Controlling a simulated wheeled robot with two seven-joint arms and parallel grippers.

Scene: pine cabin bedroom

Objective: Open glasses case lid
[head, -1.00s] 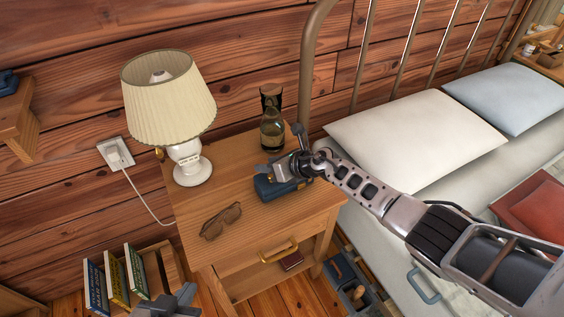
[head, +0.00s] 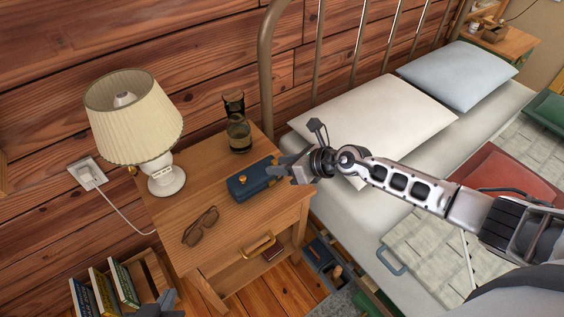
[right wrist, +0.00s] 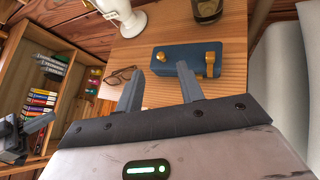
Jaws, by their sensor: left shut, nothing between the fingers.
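The blue glasses case (head: 250,184) lies on the wooden nightstand, and its lid looks closed. It has brass fittings, and it also shows in the right wrist view (right wrist: 187,57). My right gripper (head: 279,170) is at the case's right end in the head view. In the right wrist view its fingers (right wrist: 160,68) are apart with nothing held, and the case lies beyond the tips; contact is unclear. My left gripper (head: 160,303) is shut and empty at the bottom edge, low beside the books.
The bed (head: 335,205) is close on the right. Books (head: 103,287) stand low at the left. The nightstand's front is bare apart from the sunglasses.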

